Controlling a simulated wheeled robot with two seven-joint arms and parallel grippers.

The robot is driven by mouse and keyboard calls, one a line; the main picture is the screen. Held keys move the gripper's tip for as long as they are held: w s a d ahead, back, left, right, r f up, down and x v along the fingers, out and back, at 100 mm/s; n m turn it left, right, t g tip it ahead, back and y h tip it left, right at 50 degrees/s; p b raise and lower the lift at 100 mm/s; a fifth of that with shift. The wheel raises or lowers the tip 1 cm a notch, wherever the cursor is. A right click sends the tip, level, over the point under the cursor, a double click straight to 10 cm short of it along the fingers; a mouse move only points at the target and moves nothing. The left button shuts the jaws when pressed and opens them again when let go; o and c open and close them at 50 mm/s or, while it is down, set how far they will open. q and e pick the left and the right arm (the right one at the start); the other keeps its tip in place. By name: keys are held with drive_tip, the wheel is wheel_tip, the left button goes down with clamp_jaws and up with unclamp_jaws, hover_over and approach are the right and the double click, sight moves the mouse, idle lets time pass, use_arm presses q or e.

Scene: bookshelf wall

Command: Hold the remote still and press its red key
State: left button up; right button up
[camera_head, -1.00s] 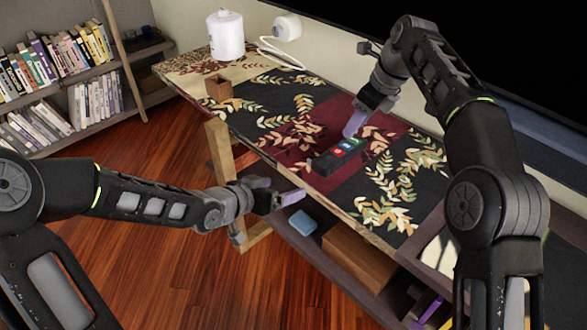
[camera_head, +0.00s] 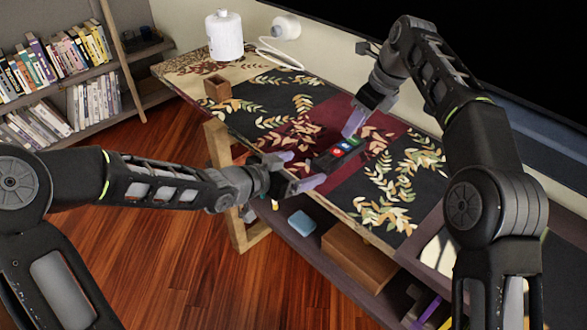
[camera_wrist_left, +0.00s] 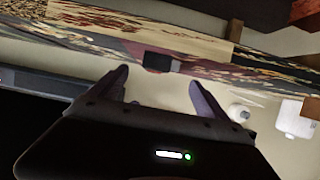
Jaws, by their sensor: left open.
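The black remote (camera_head: 333,156) lies on the cloth-covered table, with red, blue and green keys on top. The red key (camera_head: 338,149) faces up. My left gripper (camera_head: 306,168) is open at the table's front edge, its fingers pointing toward the remote's near end. In the left wrist view the remote's dark end (camera_wrist_left: 158,62) shows ahead, between the two open fingers (camera_wrist_left: 160,90) and apart from them. My right gripper (camera_head: 354,122) hangs above the remote's far end, fingers pointing down and seemingly together. Whether its tips touch the remote is unclear.
A small brown open box (camera_head: 217,88) and a white canister (camera_head: 225,35) stand at the table's far left. A white device with a cord (camera_head: 286,27) is behind. A lower shelf holds a blue block (camera_head: 301,222) and a wooden box (camera_head: 357,260).

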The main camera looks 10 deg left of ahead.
sight(315, 164)
use_arm(q)
drive_tip(key=x, duration=0.5)
drive_tip(key=shift+w+d+f, duration=0.1)
drive_tip(key=shift+w, duration=0.05)
drive_tip(key=shift+c, duration=0.5)
drive_tip(key=c, duration=1.5)
